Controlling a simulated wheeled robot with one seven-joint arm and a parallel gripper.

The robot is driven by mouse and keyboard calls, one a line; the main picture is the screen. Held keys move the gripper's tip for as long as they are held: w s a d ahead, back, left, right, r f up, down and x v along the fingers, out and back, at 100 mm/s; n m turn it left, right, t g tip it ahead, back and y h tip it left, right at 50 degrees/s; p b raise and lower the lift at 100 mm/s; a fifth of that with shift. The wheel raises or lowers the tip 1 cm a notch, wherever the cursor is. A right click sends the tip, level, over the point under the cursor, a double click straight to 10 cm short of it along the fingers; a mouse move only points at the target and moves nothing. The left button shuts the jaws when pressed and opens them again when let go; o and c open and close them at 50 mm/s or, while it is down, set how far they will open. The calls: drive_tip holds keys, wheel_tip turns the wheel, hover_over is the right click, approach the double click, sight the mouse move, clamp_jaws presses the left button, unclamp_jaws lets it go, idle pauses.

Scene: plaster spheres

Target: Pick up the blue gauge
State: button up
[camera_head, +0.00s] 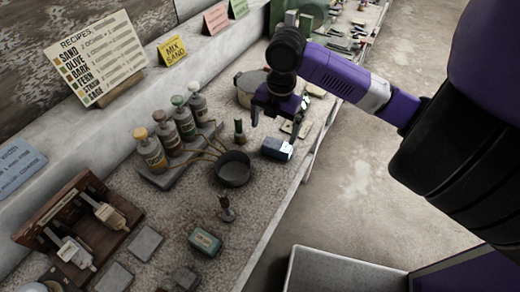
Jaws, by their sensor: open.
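A small box-shaped thing in dark blue and white (277,149), which I take for the blue gauge, lies on the speckled worktop (262,199) near its front edge. My gripper (269,121) hangs from my purple arm just above and behind it in the picture. Its two fingers are apart and point down, with nothing seen between them. The gauge looks free of the fingers, but the exact gap is hard to judge from this angle.
A dark pan (233,170) and a small dark bottle (239,131) stand left of the gauge. A rack of several capped bottles (167,147) is farther left. A green box (204,242) and a stamp-like tool (226,208) are nearer. A pot (249,88) stands behind.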

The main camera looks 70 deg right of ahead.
sight(278, 144)
drive_tip(key=shift+s+a+n+g, duration=0.1)
drive_tip(key=shift+s+n+g, duration=0.3)
drive_tip(key=shift+s, duration=0.55)
drive_tip(key=shift+w+f, duration=0.1)
drive_tip(key=shift+f, duration=0.3)
drive_tip(key=shift+w+d+f+p, duration=0.15)
drive_tip(key=shift+f+p, duration=0.25)
drive_tip(key=shift+f, duration=1.35)
drive_tip(key=shift+d+f+p, duration=0.15)
drive_tip(key=shift+f+p, duration=0.2)
drive_tip(key=shift+f, duration=1.4)
drive_tip(key=c, duration=1.5)
drive_tip(key=shift+r, duration=0.15)
wheel_tip(278, 144, up, 20)
drive_tip(key=shift+f+b, duration=0.1)
drive_tip(key=shift+b, duration=0.25)
